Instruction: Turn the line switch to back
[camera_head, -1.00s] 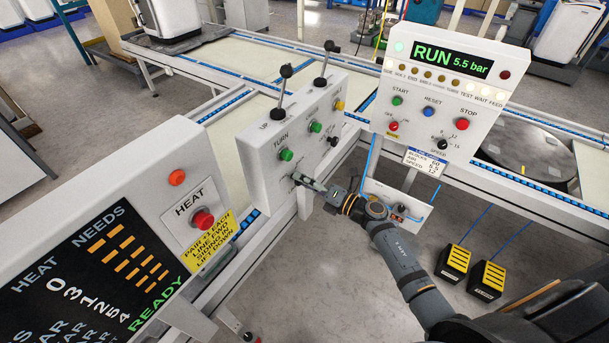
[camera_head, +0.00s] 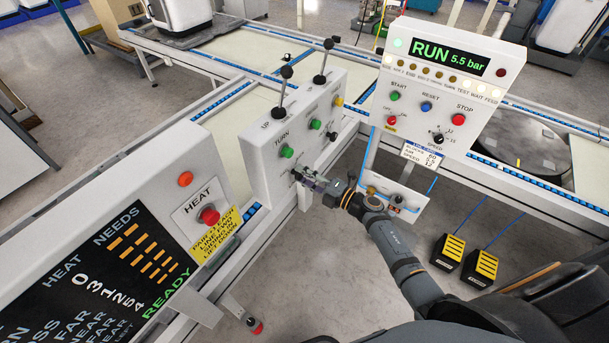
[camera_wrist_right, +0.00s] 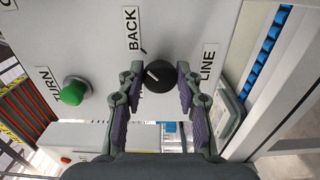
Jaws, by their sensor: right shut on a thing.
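The line switch (camera_wrist_right: 162,76) is a black round knob on the white panel (camera_head: 262,152). A BACK label (camera_wrist_right: 132,28) is above and left of it in the right wrist view, and a LINE label (camera_wrist_right: 208,62) is to its right. The knob's white mark is on its left part, the side of the BACK label. My right gripper (camera_wrist_right: 160,88) is shut on the knob, one finger on each side. In the head view my right gripper (camera_head: 308,180) reaches the panel's lower face and hides the knob. My left gripper is not in view.
A green TURN button (camera_wrist_right: 74,92) is left of my fingers. Two upright levers (camera_head: 282,92) stand on the panel top. The RUN console (camera_head: 440,85) is to the right, the HEAT panel (camera_head: 200,212) to the left. Yellow pedals (camera_head: 450,247) are on the floor.

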